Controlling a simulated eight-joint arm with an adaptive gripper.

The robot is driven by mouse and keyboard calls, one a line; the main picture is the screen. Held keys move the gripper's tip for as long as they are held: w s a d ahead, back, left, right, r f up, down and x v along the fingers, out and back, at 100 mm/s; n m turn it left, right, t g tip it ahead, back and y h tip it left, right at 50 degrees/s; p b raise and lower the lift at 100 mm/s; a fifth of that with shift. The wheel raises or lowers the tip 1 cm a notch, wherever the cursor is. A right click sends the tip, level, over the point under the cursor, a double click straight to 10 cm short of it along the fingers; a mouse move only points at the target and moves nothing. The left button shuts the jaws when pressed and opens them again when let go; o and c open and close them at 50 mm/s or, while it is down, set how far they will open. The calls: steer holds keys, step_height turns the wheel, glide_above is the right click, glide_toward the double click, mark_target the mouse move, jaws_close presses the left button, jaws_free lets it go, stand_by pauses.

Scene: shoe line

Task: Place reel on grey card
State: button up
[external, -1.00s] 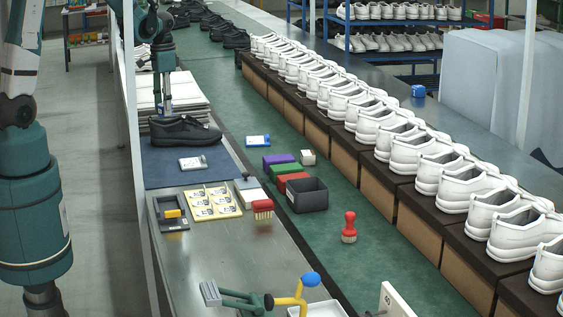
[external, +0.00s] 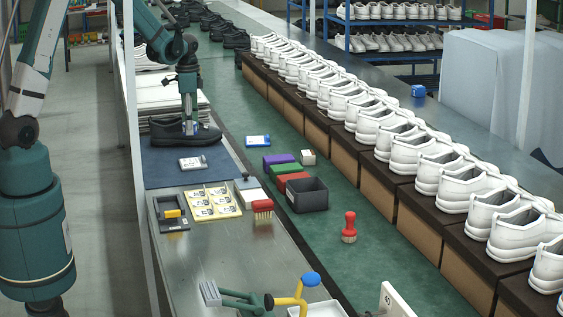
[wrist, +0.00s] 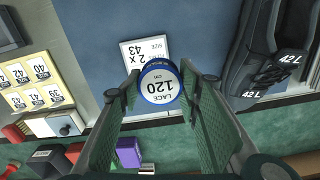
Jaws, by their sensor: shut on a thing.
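The reel (wrist: 160,84), round with a blue rim and a white face reading "LACE 120 cm", is held between the fingers of my gripper (wrist: 162,92) in the wrist view. In the external view my gripper (external: 190,130) is in front of the black shoe, and the reel is hard to make out. A pale grey-white card (wrist: 143,52), printed "SIZE 43 x 2", lies on the blue mat (wrist: 90,20); the reel covers part of it in the wrist view. The card (external: 193,164) lies near the mat's front in the external view.
The black shoe (external: 176,134) labelled 42 L stands on the mat just behind the card. A blue-and-white card (external: 258,141), coloured blocks and a dark open box (external: 307,195) are on the green belt.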

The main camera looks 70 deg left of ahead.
steer(key=b, duration=0.1)
glide_above(192, 159)
steer(key=shift+s+d+f, duration=0.1)
steer(key=shift+d+f, duration=0.05)
steer(key=shift+f, duration=3)
steer(key=shift+f+b, duration=0.4)
steer(key=shift+f, duration=1.45)
steer(key=shift+f, duration=0.2)
steer(key=o, duration=0.9)
steer(key=shift+r, duration=0.2)
steer(key=shift+r+p, duration=1)
steer(key=shift+r, duration=5)
